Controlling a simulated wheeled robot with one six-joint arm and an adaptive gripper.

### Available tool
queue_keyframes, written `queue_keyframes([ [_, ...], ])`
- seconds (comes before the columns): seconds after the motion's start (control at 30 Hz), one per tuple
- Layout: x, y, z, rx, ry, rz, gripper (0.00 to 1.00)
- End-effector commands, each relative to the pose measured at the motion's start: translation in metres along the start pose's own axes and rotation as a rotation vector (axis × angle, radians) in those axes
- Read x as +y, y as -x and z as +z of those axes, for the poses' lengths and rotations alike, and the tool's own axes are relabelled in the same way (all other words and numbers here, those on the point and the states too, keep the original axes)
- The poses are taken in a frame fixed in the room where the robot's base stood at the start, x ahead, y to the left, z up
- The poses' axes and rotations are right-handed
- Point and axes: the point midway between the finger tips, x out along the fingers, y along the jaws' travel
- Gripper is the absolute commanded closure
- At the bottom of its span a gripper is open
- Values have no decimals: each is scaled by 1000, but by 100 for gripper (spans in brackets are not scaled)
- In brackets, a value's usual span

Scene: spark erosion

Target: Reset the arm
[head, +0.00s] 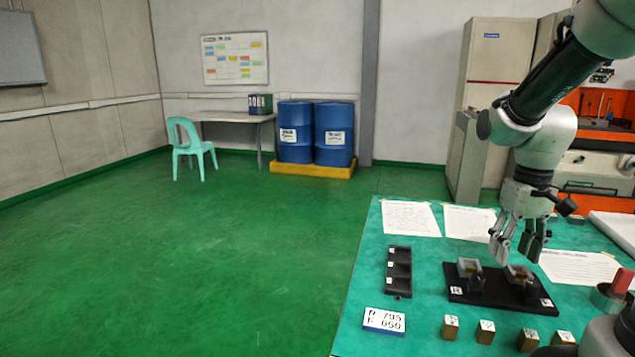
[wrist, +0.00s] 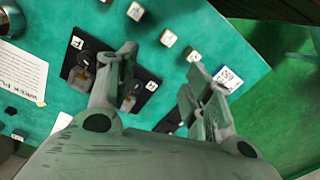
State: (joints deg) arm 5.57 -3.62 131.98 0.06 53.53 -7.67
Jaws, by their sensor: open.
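My arm reaches in from the upper right of the head view. My gripper (head: 517,243) points down with its fingers apart and nothing between them, above the green table and close to the back of a black fixture board (head: 497,290). The board carries two grey holders. In the wrist view my open gripper (wrist: 165,85) fills the middle, and the fixture board (wrist: 148,83) is partly hidden behind its fingers.
A black slotted tray (head: 398,272), a number card (head: 384,320) and several small brass blocks (head: 450,327) lie on the table (head: 425,260). Paper sheets (head: 410,217) lie behind. A red-topped item (head: 621,281) stands at right. Open floor (head: 240,250) spreads left.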

Motion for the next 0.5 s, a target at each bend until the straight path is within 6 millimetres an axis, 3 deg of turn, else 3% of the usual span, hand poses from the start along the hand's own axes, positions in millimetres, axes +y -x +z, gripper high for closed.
queue_keyframes([
  [0.1, -10, 22, 36, 63, -52, 6, 49],
  [0.3, -24, 46, 86, 189, -87, 8, 49],
  [0.5, -32, 64, 114, 325, -58, 10, 49],
])
